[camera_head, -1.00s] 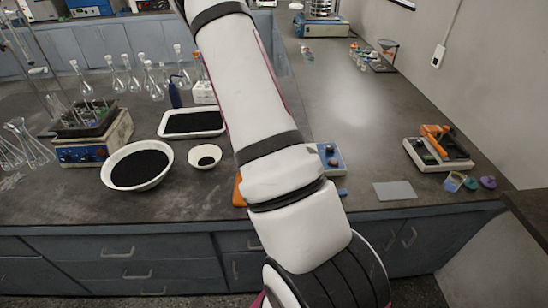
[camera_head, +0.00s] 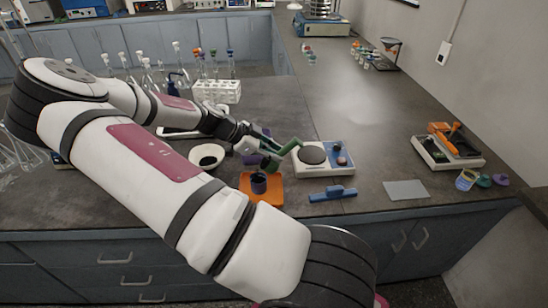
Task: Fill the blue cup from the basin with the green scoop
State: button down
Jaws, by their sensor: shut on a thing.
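My gripper (camera_head: 268,158) is shut on the green scoop (camera_head: 288,148), just left of the white scale. A small dark purple-blue cup (camera_head: 259,184) stands upright on an orange pad (camera_head: 274,197), below the gripper in the picture. I cannot tell whether it holds anything. The large basin of black grains is hidden behind my arm.
A white scale (camera_head: 318,170) stands right of the gripper. A blue tool (camera_head: 333,194) lies in front of it. A small white bowl (camera_head: 196,151) with black contents sits left. A grey sheet (camera_head: 406,190) lies right. A tube rack (camera_head: 217,92) stands behind. The counter's middle back is clear.

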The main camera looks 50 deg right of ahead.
jog(key=shift+w+a+g+h+b, duration=0.35)
jog(key=shift+g+h+b, duration=0.25)
jog(key=shift+b, duration=0.3)
jog(key=shift+w+a+g+h+b, duration=0.2)
jog(key=shift+w+g+h+b, duration=0.3)
jog(key=shift+b, duration=0.35)
jog(key=h+b, duration=0.1)
jog(key=a+g+b, duration=0.1)
jog(key=b, duration=0.1)
jog(key=shift+w+n+g+h, duration=0.3)
jog(key=shift+w+h, duration=0.1)
jog(key=shift+w+a+f+n+g+h+b, duration=0.2)
jog(key=shift+w+a+g+h+b, duration=0.45)
jog(key=shift+b, duration=0.75)
jog(key=shift+w+a+f+n+g+h+b, duration=0.2)
jog(key=shift+w+g+h+b, duration=0.2)
jog(key=shift+g+h+b, duration=0.75)
jog(key=shift+w+a+f+n+g+h+b, duration=0.2)
jog(key=shift+w+a+g+h+b, duration=0.4)
jog(key=shift+b, duration=1)
jog(key=shift+d, duration=0.15)
jog(key=shift+s, duration=0.1)
jog(key=t+y+p, duration=0.1)
jog(key=s+d+r+y+p, duration=0.1)
jog(key=p, duration=0.1)
jog(key=s+t+y+p, duration=0.1)
jog(key=shift+d+r+m+t, duration=0.25)
jog(key=shift+d+m+t, duration=0.05)
jog(key=shift+m, duration=0.1)
